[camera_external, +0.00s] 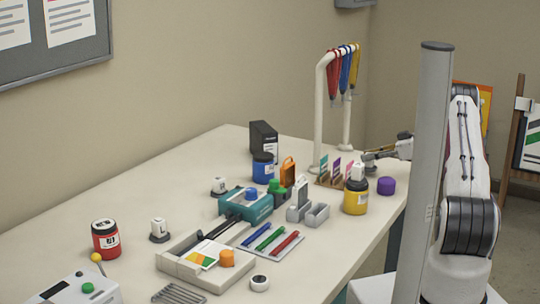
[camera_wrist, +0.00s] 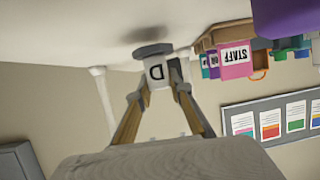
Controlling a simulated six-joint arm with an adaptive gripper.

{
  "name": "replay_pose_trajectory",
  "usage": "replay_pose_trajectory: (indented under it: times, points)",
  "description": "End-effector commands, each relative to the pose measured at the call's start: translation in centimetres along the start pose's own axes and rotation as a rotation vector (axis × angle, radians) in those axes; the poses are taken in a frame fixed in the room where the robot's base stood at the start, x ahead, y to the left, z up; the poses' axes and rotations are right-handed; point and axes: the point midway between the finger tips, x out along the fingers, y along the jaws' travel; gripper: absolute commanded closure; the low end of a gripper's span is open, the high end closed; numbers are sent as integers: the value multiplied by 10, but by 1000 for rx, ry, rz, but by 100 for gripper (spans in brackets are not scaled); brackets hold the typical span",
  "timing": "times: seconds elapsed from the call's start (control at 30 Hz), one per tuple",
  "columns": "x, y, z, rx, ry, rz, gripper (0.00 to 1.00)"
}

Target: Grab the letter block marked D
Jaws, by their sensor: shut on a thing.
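The white letter block marked D (camera_wrist: 157,72) is between my gripper's fingertips in the wrist view, with the black letter facing the camera. My gripper (camera_wrist: 158,90) is shut on the block, one finger on each side. A dark round base (camera_wrist: 153,50) shows at the block's far end against the pale tabletop; I cannot tell whether the block still touches it. In the external view my gripper (camera_external: 370,157) is low at the table's far right end, behind the yellow jar, and the D block cannot be made out clearly there.
The yellow jar (camera_external: 355,198), purple cylinder (camera_external: 386,186) and card holder (camera_external: 331,180) stand close to my gripper. A white hanging rack (camera_external: 320,110) rises behind. Other white letter blocks (camera_external: 158,226) (camera_external: 219,185) stand farther left. The table's front left has free patches.

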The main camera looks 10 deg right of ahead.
Motion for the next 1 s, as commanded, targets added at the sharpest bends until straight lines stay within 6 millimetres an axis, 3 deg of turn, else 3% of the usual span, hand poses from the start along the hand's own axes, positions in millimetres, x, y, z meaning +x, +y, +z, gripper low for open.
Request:
replay_pose_trajectory:
  times: [0.5, 1.0]
  points:
    - [-27, 0, -65, -3, 3, 0, 100]
    - [-31, 0, -75, -1, 2, 0, 100]
